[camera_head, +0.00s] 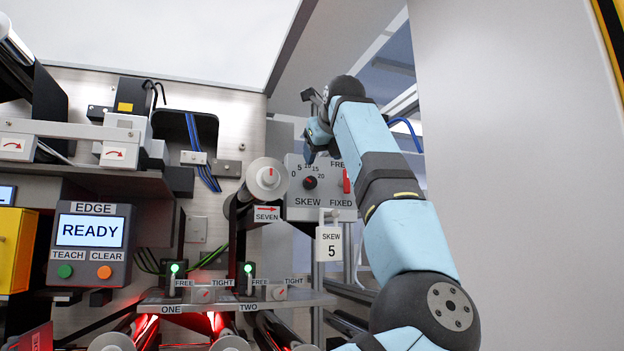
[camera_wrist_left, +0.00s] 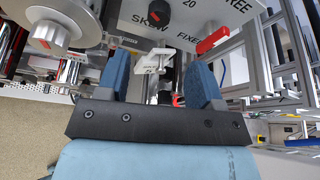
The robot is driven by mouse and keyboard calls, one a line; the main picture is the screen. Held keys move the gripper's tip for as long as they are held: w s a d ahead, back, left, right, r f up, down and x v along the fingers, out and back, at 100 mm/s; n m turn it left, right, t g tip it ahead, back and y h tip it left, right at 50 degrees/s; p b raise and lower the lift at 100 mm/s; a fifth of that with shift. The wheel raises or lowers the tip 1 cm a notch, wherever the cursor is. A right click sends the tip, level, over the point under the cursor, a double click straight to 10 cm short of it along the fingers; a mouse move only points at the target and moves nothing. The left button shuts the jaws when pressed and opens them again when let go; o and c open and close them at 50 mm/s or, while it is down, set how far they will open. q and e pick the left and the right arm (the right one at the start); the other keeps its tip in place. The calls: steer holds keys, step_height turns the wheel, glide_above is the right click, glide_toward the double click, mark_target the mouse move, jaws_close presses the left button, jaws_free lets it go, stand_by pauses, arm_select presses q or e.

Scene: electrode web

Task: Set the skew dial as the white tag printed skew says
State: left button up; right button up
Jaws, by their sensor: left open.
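The skew dial is a black knob with a red mark (camera_head: 310,183) on a grey panel, with a scale from 0 to 20 around it. I cannot tell exactly where its mark points. It also shows at the top of the left wrist view (camera_wrist_left: 160,14). The white tag (camera_head: 330,246) hangs below the panel and reads SKEW 5; it shows between my fingers in the left wrist view (camera_wrist_left: 150,62). My left gripper (camera_head: 314,140) is open and empty, near the panel's top edge in the head view. My right gripper is not in view.
A red lever (camera_head: 346,181) between FREE and FIXED sits right of the dial. A roller (camera_head: 267,178) with a SEVEN plate is to its left. An EDGE box (camera_head: 90,232) shows READY. Levers marked ONE and TWO stand on a lower shelf (camera_head: 236,304).

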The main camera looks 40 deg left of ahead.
mark_target(311, 181)
arm_select(q)
steer(key=p+x, duration=0.1)
steer(key=x, duration=0.9)
steer(key=shift+s+a+r+p, duration=0.1)
steer(key=shift+p, duration=0.2)
steer(key=shift+w+a+f, duration=0.3)
steer(key=shift+a, duration=0.15)
steer(key=shift+c, duration=1)
steer(key=c, duration=0.7)
